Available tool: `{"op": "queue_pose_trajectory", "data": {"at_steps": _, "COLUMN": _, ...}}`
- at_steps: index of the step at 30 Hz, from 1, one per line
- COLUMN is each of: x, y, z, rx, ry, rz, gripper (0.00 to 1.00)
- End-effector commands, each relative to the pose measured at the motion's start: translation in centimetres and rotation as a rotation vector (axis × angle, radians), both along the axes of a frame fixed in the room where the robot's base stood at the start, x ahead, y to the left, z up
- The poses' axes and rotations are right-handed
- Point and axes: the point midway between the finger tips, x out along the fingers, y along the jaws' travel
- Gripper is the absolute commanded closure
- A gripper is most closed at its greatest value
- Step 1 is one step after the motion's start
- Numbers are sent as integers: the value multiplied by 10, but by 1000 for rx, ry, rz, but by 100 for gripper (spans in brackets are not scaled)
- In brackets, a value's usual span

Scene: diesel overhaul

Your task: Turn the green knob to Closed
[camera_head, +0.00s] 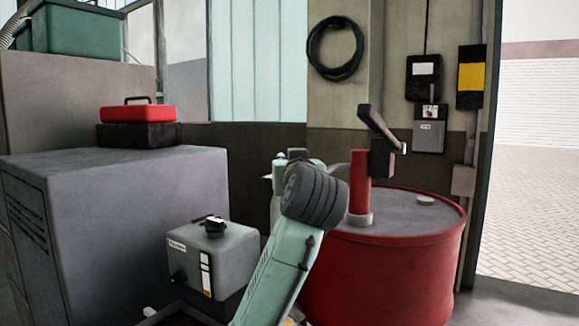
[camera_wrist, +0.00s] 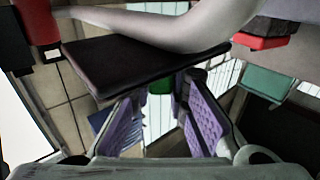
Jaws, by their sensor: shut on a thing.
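In the wrist view, the green knob (camera_wrist: 160,87) shows as a small patch between the tips of my gripper (camera_wrist: 161,95), whose two fingers have purple pads. My gripper is shut on the knob, one finger at each side. A dark flat slab (camera_wrist: 125,65) and a smooth grey curved body (camera_wrist: 165,28) cover the upper part of the view and hide much of the knob. Its markings and the Closed position cannot be read. In the head view, my arm's dark wrist joint hides the fingertips and the knob.
In the head view, a red drum (camera_head: 385,270) with a red hand pump (camera_head: 360,180) stands just right of my arm. A grey box (camera_head: 222,262) with a black cap is to the left, before a large grey cabinet (camera_head: 110,200). A red case (camera_head: 138,113) lies on top.

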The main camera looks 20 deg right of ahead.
Motion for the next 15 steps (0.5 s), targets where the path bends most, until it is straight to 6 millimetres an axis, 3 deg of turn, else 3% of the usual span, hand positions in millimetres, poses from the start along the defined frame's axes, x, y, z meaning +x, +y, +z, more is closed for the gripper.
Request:
{"op": "queue_pose_trajectory", "data": {"at_steps": 9, "x": 1, "y": 0, "z": -1, "rx": 1, "ry": 4, "rz": 2, "gripper": 100}}
{"op": "queue_pose_trajectory", "data": {"at_steps": 10, "x": 1, "y": 0, "z": -1, "rx": 1, "ry": 4, "rz": 2, "gripper": 84}}
{"op": "queue_pose_trajectory", "data": {"at_steps": 15, "x": 1, "y": 0, "z": -1, "rx": 1, "ry": 3, "rz": 1, "gripper": 73}}
